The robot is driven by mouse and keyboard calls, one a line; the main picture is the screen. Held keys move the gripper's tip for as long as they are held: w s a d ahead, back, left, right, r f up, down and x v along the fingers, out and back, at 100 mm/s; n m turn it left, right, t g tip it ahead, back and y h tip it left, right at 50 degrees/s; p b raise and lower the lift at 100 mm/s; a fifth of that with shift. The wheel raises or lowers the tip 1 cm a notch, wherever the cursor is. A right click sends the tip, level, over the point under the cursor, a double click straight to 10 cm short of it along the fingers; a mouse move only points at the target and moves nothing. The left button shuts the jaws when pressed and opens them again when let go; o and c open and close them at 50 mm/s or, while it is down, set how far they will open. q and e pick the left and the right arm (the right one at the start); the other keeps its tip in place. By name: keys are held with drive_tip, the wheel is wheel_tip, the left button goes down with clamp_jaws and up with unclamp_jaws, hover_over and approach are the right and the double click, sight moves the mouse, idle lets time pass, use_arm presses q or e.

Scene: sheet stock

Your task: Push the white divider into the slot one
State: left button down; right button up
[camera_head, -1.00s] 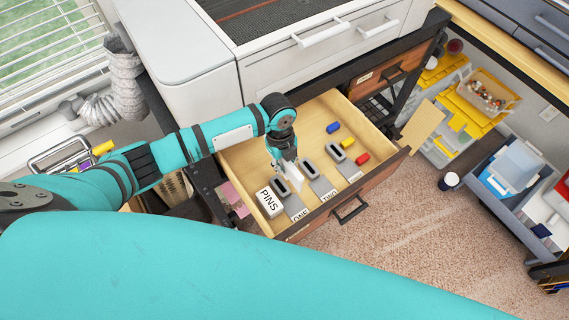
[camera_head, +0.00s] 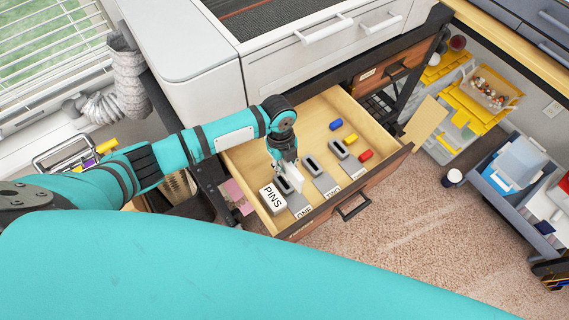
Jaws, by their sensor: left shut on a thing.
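My left gripper (camera_head: 286,166) reaches down into the open drawer (camera_head: 312,126) and is shut on the white divider (camera_head: 298,180), a small thin plate that looks upright but slightly tilted. The divider is close beside the slotted grey block (camera_head: 283,187) behind the label ONE (camera_head: 303,212). I cannot tell whether its lower edge touches the block or is in the slot. A second grey slotted block (camera_head: 313,167), behind another label, is to the right, and a third is beyond it. My right gripper is not in view.
Blue (camera_head: 336,124), yellow (camera_head: 350,139) and red (camera_head: 365,155) pieces lie at the right. The drawer front (camera_head: 375,180) and a white machine (camera_head: 330,50) border the space.

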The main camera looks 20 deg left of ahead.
use_arm(q)
drive_tip(key=shift+f+b, duration=0.6)
drive_tip(key=shift+f, duration=0.6)
drive_tip(key=shift+f+b, duration=0.5)
drive_tip(key=shift+f, duration=0.25)
drive_tip(key=shift+f+b, duration=0.35)
drive_tip(key=shift+f, duration=0.25)
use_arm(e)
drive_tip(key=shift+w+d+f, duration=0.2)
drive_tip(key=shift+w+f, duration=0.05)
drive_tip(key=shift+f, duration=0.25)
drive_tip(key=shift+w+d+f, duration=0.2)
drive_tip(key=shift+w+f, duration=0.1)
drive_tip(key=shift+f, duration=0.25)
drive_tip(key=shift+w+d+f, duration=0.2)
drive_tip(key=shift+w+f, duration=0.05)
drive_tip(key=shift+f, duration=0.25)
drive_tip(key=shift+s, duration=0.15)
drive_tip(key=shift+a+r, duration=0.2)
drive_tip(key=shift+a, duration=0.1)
use_arm(q)
drive_tip(key=shift+p, duration=0.3)
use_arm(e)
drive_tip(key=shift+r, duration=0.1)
use_arm(q)
drive_tip(key=shift+f, duration=0.1)
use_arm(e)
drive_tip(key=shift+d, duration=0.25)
